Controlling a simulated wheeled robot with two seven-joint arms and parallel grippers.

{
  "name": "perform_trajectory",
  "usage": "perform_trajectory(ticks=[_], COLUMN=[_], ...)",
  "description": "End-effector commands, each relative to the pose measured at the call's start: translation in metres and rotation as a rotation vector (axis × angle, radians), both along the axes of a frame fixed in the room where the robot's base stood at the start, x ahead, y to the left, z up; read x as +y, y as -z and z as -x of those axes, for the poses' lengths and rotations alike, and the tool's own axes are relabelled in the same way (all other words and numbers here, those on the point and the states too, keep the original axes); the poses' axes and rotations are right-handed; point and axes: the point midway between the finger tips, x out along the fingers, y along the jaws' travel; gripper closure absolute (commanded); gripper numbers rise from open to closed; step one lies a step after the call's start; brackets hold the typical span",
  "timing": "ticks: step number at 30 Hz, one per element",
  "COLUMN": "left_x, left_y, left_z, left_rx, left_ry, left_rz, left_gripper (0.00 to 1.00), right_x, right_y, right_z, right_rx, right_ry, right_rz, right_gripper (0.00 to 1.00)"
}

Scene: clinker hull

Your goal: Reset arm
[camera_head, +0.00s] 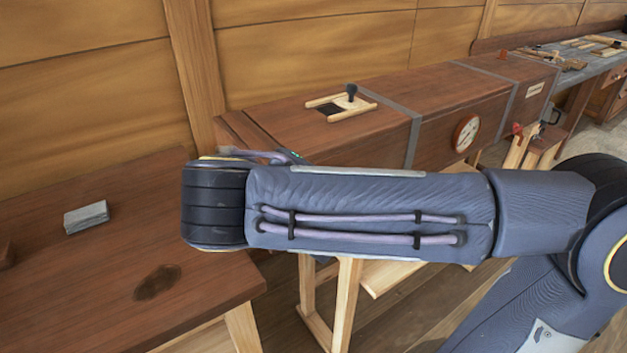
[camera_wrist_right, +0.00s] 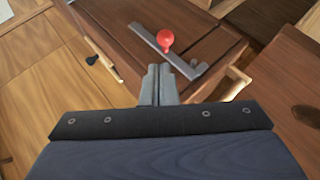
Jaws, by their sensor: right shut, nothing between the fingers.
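My right arm lies across the middle of the head view, coming in from the right, with its end pointing left. Its gripper is hidden there. In the right wrist view my right gripper (camera_wrist_right: 159,84) shows with its two grey fingers together and nothing between them. It points toward the end of a wooden chest with a grey metal strip (camera_wrist_right: 150,36) and a red knob (camera_wrist_right: 165,40). I cannot tell whether the fingertips touch the chest. My left gripper is not in view.
A long wooden steam box (camera_head: 390,115) with a round gauge (camera_head: 466,133) stands behind my arm on trestle legs (camera_head: 345,300). A brown table (camera_head: 100,270) at the left holds a grey block (camera_head: 86,217). A workbench (camera_head: 590,65) with tools is at the far right.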

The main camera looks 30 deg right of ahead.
Motion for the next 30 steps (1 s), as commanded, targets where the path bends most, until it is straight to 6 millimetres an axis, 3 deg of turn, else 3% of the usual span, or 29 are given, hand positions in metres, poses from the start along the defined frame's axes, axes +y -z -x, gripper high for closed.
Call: perform_trajectory(ticks=[3, 9, 17, 20, 22, 27, 30], left_x=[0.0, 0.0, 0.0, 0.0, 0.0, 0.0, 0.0], left_y=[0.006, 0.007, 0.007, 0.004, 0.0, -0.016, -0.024], left_z=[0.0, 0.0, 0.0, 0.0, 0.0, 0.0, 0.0], left_rx=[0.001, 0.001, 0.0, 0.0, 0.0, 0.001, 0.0], left_ry=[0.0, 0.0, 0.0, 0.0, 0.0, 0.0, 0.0], left_rz=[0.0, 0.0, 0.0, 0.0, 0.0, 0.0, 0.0], left_gripper=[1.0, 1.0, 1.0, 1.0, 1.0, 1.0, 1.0], right_x=[0.024, 0.049, 0.057, 0.045, 0.025, -0.027, -0.032], right_y=[0.001, -0.002, -0.003, 0.003, 0.017, 0.082, 0.114], right_z=[0.014, 0.032, 0.039, 0.041, 0.048, 0.091, 0.119], right_rx=[0.0, 0.0, 0.002, 0.042, 0.112, 0.329, 0.351], right_ry=[-0.004, -0.001, 0.004, 0.013, 0.028, 0.087, 0.119], right_rz=[0.0, 0.0, 0.0, -0.02, -0.066, -0.389, -0.673], right_gripper=[1.0, 1.0, 1.0, 1.0, 1.0, 1.0, 1.0])
